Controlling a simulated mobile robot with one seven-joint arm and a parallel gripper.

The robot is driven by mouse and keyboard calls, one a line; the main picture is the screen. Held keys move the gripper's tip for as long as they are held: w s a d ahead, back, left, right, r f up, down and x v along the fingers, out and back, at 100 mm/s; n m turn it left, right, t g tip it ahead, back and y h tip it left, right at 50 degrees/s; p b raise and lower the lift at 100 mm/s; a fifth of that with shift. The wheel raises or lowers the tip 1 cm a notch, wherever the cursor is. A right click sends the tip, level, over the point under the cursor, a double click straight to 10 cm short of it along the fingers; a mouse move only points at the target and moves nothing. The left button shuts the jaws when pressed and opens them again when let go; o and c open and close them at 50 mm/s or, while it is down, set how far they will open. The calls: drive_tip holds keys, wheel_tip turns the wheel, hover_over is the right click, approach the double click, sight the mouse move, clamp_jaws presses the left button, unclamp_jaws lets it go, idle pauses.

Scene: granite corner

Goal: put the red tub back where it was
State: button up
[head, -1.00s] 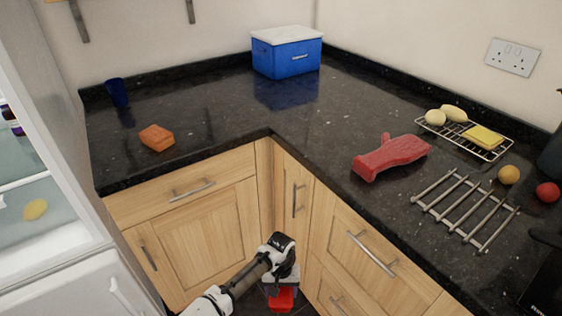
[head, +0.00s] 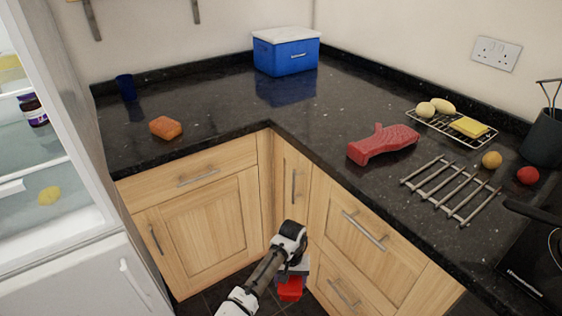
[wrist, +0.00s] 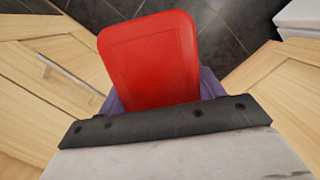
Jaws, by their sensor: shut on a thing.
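The red tub (head: 290,288) is held in my gripper (head: 292,274), low in front of the corner cabinets and below the counter top. In the wrist view the red tub (wrist: 150,60) fills the upper middle, its flat red face toward the camera. My gripper (wrist: 160,95) is shut on it, with purple finger parts showing at both sides of the tub. The fingertips themselves are mostly hidden behind the tub.
The dark counter (head: 225,115) holds a blue cool box (head: 287,56), blue cup (head: 126,88), orange block (head: 165,128), red oven glove (head: 382,145), metal rack (head: 450,190) and wire tray (head: 480,143). An open fridge (head: 60,215) stands left.

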sight(280, 295)
drive_tip(key=shift+n, duration=0.3)
drive_tip(key=shift+s+a+f, duration=0.4)
drive_tip(key=shift+s+a, duration=0.05)
drive_tip(key=shift+s, duration=0.2)
drive_tip(key=shift+s+a+f, duration=0.4)
drive_tip(key=shift+s+a, duration=0.1)
drive_tip(key=shift+s, duration=0.1)
drive_tip(key=shift+s+a+f, duration=0.4)
drive_tip(key=shift+s+a, duration=0.05)
drive_tip(key=shift+s, duration=0.2)
drive_tip(key=shift+a, duration=0.15)
